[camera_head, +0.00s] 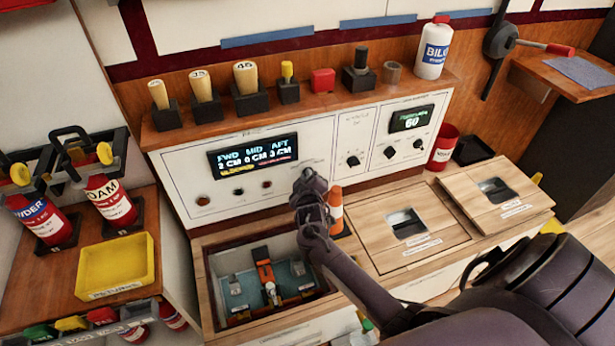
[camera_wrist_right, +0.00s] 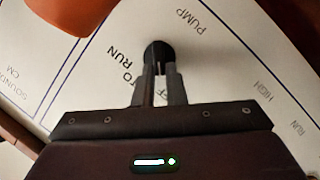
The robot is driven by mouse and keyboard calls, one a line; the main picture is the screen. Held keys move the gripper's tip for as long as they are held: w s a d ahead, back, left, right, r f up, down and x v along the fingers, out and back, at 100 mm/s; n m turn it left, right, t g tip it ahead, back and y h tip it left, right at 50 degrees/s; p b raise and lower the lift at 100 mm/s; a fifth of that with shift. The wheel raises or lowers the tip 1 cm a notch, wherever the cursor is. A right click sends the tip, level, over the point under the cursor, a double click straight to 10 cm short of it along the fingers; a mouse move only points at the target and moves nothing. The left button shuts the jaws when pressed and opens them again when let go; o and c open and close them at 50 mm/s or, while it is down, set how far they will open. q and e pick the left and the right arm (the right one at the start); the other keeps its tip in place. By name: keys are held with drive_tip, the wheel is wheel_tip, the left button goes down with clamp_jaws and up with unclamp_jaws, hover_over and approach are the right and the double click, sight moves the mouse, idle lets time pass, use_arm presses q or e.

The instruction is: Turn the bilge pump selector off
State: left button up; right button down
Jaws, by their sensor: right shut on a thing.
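The bilge pump selector is a round black knob (camera_wrist_right: 157,47) on the white panel, seen in the right wrist view. The printed words PUMP and RUN show around it, with other lettering partly hidden by the fingers. My right gripper (camera_wrist_right: 158,70) is shut on this knob, one finger on each side. In the head view my right gripper (camera_head: 309,180) is against the white control panel (camera_head: 315,150), right of the FWD/MID/AFT display (camera_head: 253,156), and hides the knob. The knob's exact pointing direction is hard to tell. My left gripper is not in view.
An orange cone (camera_head: 336,210) stands close beside my right gripper. An open bilge compartment (camera_head: 222,262) lies below. A wooden shelf (camera_head: 215,124) with several handles runs above the panel.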

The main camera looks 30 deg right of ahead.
idle(0.5)
drive_tip(key=c, duration=1.6)
unclamp_jaws()
drive_tip(key=shift+o, duration=0.6)
drive_tip(key=shift+w, duration=0.1)
